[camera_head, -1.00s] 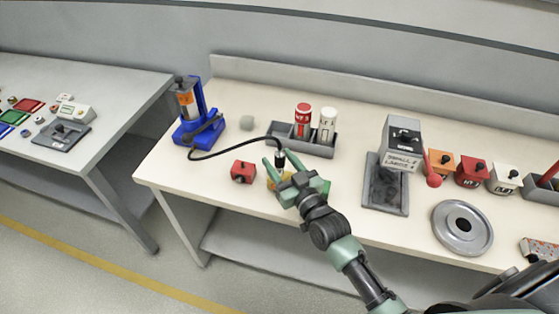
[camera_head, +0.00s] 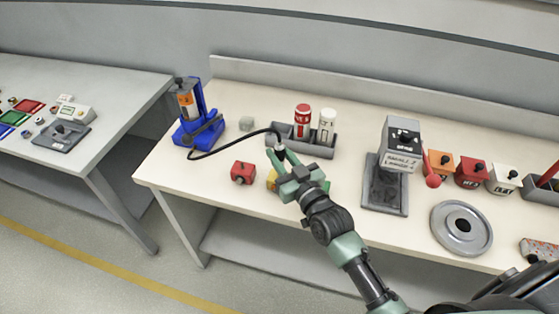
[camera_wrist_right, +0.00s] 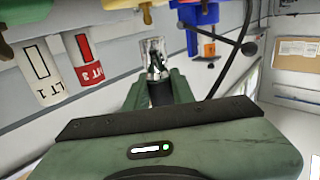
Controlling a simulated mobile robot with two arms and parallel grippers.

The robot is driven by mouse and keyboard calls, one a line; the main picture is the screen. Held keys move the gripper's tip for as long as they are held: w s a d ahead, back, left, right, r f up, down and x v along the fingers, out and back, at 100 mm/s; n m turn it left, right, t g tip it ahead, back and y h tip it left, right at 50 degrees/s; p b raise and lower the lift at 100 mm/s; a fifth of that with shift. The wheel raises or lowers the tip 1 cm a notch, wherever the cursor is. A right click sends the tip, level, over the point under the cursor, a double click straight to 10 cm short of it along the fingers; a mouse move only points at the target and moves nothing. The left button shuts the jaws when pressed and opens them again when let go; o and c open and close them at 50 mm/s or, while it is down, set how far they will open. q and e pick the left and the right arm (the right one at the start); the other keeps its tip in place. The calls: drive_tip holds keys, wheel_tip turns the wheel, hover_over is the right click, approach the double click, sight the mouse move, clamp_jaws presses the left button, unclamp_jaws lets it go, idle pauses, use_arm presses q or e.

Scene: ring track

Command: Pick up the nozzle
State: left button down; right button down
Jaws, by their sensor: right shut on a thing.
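The nozzle (camera_head: 281,146) is at the end of a black hose (camera_head: 235,143) that runs from the blue pump stand (camera_head: 196,122). My right gripper (camera_head: 284,156) is shut on the nozzle above the cream table, and mostly covers it in the head view. In the right wrist view the nozzle's dark body (camera_wrist_right: 159,93) sits between the green fingers, with its metallic end pointing away from the palm. My left gripper is not in view.
A red block (camera_head: 243,172) and a partly hidden yellow block (camera_head: 271,180) are beside my right gripper. A grey tray (camera_head: 316,149) with red and white cylinders stands behind it. A press (camera_head: 385,190) and a round grey plate (camera_head: 462,228) are to the right.

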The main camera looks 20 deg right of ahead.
wheel_tip(320, 180, up, 17)
drive_tip(key=s+d+f+m+h, duration=0.1)
drive_tip(key=s+f, duration=0.4)
drive_tip(key=s, duration=0.5)
drive_tip(key=s+d+f+m+h, duration=0.1)
drive_tip(key=s+f+h, duration=0.1)
drive_tip(key=s+f, duration=0.4)
drive_tip(key=s, duration=0.4)
drive_tip(key=w+a+r+n+y, duration=0.1)
drive_tip(key=w+r, duration=0.4)
drive_tip(key=w, duration=0.5)
drive_tip(key=w+a+r+n+y, duration=0.1)
drive_tip(key=w+r+y, duration=0.1)
drive_tip(key=w+r, duration=0.4)
drive_tip(key=w, duration=0.4)
